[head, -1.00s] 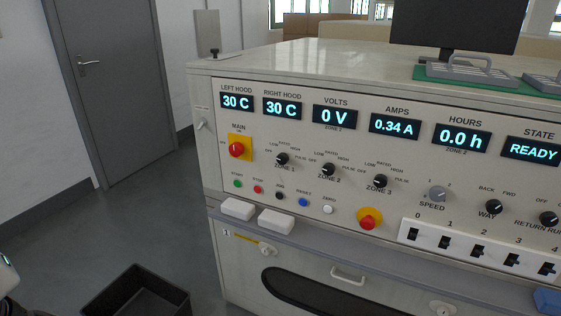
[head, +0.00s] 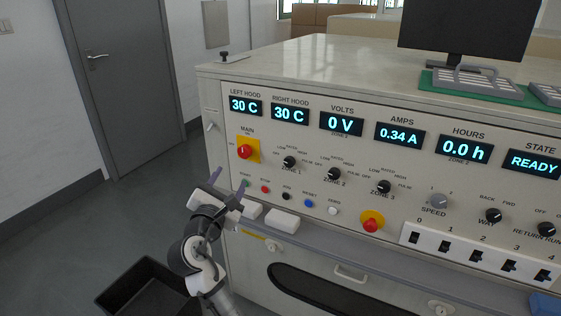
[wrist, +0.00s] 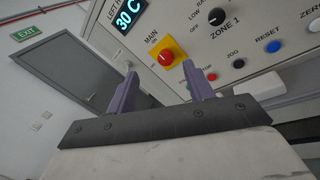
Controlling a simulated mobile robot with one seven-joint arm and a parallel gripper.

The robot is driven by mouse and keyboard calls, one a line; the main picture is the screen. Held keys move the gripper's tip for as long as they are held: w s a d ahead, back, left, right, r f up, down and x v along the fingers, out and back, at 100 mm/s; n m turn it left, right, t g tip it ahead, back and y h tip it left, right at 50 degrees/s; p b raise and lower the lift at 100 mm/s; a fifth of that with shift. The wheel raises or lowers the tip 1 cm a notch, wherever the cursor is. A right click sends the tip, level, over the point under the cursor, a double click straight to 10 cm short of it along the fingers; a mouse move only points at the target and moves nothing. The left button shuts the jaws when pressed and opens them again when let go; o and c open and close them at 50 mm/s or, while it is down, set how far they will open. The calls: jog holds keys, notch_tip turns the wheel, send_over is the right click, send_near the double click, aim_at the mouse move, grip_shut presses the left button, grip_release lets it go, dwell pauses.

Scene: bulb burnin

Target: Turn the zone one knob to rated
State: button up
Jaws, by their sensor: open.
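The zone one knob (head: 289,162) is a black rotary knob on the sloped control panel, labelled ZONE 1, right of the red MAIN switch (head: 244,151). OFF, RATED and HIGH print shows around it, but I cannot tell exactly where its pointer stands. In the wrist view the knob (wrist: 217,16) is at the upper right, beyond the fingertips. My gripper (head: 226,183) is open and empty in front of the panel's left end, below and left of the knob. In the wrist view its two purple fingers (wrist: 164,83) stand apart below the MAIN switch (wrist: 166,57), with nothing between them.
Green, red, black, blue and white buttons line the panel below the knobs. The ZONE 2 knob (head: 334,174) and ZONE 3 knob (head: 383,187) sit to the right. White blocks (head: 283,221) lie on the ledge below. A black bin (head: 150,290) stands on the floor.

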jog(key=d+f+g+h, duration=0.3)
jog(key=d+h, duration=0.1)
jog(key=d, duration=0.4)
jog(key=p, duration=0.3)
send_near(288, 163)
jog(key=shift+n, duration=0.4)
jog(key=x, duration=0.8)
jog(key=shift+w+d, duration=0.1)
jog(key=shift+c, duration=0.4)
jog(key=c, duration=0.9)
